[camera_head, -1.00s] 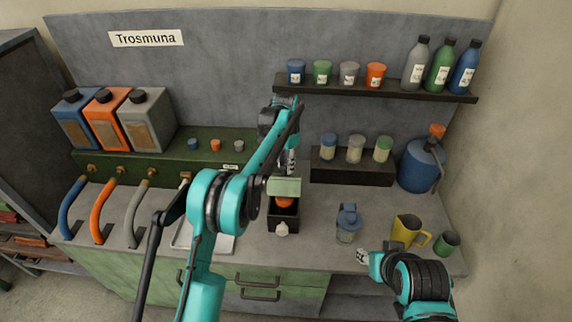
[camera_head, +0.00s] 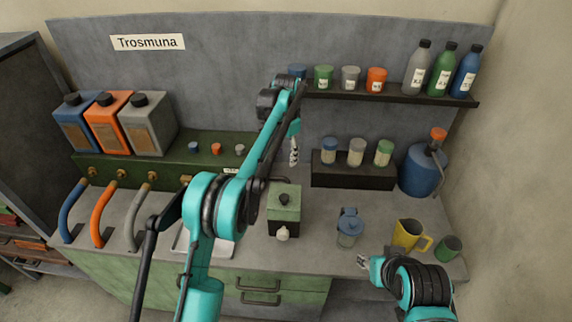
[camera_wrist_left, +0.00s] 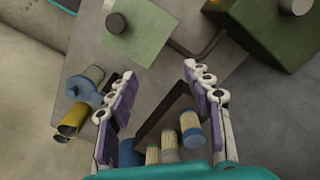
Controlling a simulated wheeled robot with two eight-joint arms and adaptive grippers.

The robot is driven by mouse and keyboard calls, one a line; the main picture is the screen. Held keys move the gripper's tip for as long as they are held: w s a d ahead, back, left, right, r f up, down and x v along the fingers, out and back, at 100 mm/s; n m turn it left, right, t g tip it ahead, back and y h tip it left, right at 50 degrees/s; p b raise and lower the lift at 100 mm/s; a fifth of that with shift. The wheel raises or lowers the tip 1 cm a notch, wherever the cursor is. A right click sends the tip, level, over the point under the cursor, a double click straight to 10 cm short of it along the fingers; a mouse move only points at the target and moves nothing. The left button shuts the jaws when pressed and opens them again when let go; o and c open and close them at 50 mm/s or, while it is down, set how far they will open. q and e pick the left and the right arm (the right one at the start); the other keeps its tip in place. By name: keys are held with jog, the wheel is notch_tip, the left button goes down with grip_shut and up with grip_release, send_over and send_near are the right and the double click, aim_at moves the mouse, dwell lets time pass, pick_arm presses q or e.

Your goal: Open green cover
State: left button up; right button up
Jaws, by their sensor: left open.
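The green cover (camera_head: 290,190) lies over the top of a small dark box (camera_head: 283,227) on the counter, with its dark knob (camera_head: 284,199) facing up. In the left wrist view the green cover (camera_wrist_left: 145,35) is a pale green square with its knob (camera_wrist_left: 116,23) at the top. My left gripper (camera_head: 293,158) is above and behind the box, apart from the cover; in the left wrist view its two fingers (camera_wrist_left: 160,72) are spread with nothing between them. My right gripper (camera_head: 363,259) is low at the right; its finger gap is too small to tell.
A blue-lidded jar (camera_head: 349,230), a yellow mug (camera_head: 407,234) and a green cup (camera_head: 447,248) stand right of the box. A dark rack (camera_head: 352,174) of jars stands behind. A pale knob-like fitting (camera_head: 283,234) is on the box front.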

pick_arm(q)
jog(key=shift+r, duration=2.6)
